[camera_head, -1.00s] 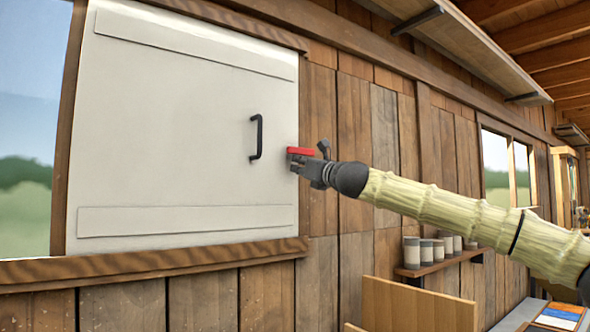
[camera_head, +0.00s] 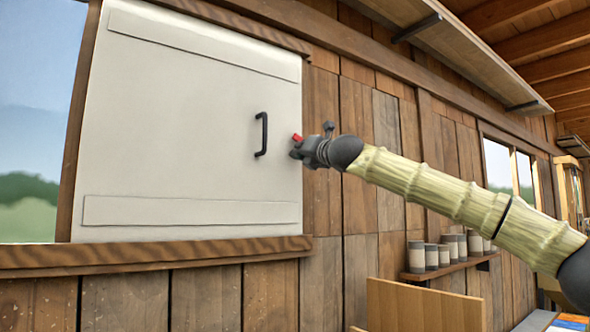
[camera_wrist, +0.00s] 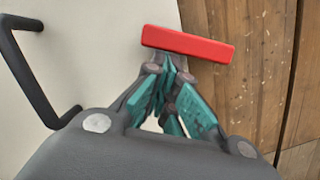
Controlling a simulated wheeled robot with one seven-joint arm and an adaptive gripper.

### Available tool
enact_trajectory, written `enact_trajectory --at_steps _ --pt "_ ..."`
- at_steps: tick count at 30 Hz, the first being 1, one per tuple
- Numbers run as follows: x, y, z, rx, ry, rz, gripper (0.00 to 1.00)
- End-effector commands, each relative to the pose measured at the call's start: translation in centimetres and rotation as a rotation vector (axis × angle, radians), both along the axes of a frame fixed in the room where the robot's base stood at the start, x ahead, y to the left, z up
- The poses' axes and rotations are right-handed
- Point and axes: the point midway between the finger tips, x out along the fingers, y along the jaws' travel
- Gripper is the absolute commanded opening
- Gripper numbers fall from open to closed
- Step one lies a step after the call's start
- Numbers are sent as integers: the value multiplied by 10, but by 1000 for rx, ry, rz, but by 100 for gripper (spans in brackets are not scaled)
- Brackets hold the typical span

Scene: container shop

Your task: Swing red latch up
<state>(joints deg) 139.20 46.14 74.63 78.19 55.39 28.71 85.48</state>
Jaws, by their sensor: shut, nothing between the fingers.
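The red latch (camera_head: 297,138) sits at the right edge of the white shutter door (camera_head: 190,130). In the head view only a short, tilted piece of it shows above my gripper's fingertips; the rest is hidden. In the wrist view the latch (camera_wrist: 188,44) is a red bar lying across the seam between door and plank wall, just beyond my fingertips. My gripper (camera_head: 295,153) is shut and empty right below the latch. In the wrist view its teal-and-grey fingers (camera_wrist: 172,64) come together at the bar's underside; I cannot tell whether they touch it.
A black door handle (camera_head: 261,134) stands out left of the latch, close beside my gripper. A wooden sill (camera_head: 150,256) runs below the door. A small shelf with several cans (camera_head: 432,257) and a wooden board (camera_head: 420,308) are lower right. An overhead shelf (camera_head: 460,45) is above.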

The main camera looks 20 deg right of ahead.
Motion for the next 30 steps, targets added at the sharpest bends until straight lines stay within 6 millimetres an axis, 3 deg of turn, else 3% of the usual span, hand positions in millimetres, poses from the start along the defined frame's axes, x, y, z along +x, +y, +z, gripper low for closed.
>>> enact_trajectory --at_steps 13,30 --pt "1 -1 31 410 111 1 0" --pt "7 -21 66 887 243 -1 0"
